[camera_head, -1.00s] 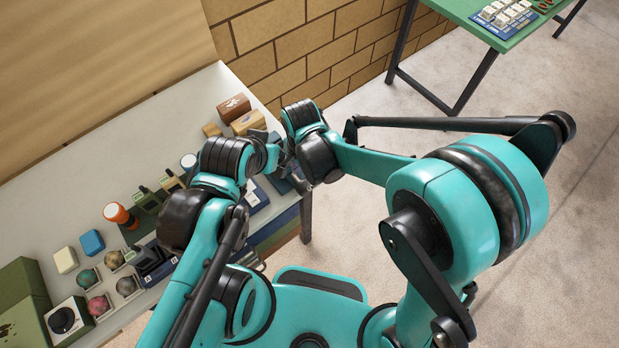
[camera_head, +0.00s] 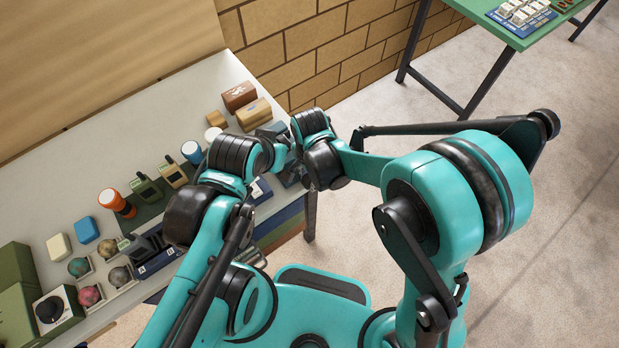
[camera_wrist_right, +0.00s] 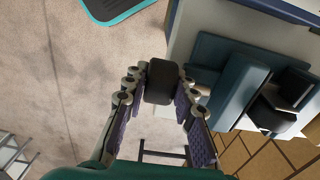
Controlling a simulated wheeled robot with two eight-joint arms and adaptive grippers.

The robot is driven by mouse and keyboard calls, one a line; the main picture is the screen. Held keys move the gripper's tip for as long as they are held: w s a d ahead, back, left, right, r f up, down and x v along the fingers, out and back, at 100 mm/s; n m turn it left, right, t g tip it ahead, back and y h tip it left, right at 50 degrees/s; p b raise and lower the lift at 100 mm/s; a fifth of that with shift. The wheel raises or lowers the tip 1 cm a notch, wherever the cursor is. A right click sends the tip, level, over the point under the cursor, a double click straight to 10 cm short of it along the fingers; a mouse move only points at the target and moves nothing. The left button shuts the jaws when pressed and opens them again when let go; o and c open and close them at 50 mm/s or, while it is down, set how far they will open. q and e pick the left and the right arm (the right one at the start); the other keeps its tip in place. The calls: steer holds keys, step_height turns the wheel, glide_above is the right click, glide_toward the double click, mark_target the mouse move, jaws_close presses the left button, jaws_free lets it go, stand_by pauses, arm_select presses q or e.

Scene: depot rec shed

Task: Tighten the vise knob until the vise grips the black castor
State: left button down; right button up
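In the right wrist view the dark, rounded block of the vise knob (camera_wrist_right: 161,82) sits between the fingertips of my right gripper (camera_wrist_right: 163,77). Both fingertips appear to press on its sides. The blue-grey vise (camera_wrist_right: 238,92) is to the right of the knob there, at the table's edge. A black part that looks like the castor (camera_wrist_right: 272,115) is beside the vise's jaw; its contact with the jaws is unclear. In the head view my right gripper is mostly hidden by its wrist. My left gripper (camera_head: 276,155) is near the vise, its fingers too hidden to judge.
A green table (camera_head: 500,35) stands at the upper right. The floor between is clear.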

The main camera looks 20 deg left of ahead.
jaws_close()
steer(key=shift+w, duration=0.1)
steer(key=shift+w+d+f+g+y+b, duration=0.1)
steer(key=shift+g+y+b, duration=0.4)
steer(key=shift+g, duration=0.1)
steer(key=shift+w+d+f+g+y+b, duration=0.1)
steer(key=shift+g+y+b, duration=0.3)
steer(key=shift+g+b, duration=0.15)
steer(key=shift+d+r+g+y+b, duration=0.1)
steer(key=shift+g+y+b, duration=1.1)
steer(key=shift+g+b, duration=0.3)
steer(key=o, duration=1)
jaws_free()
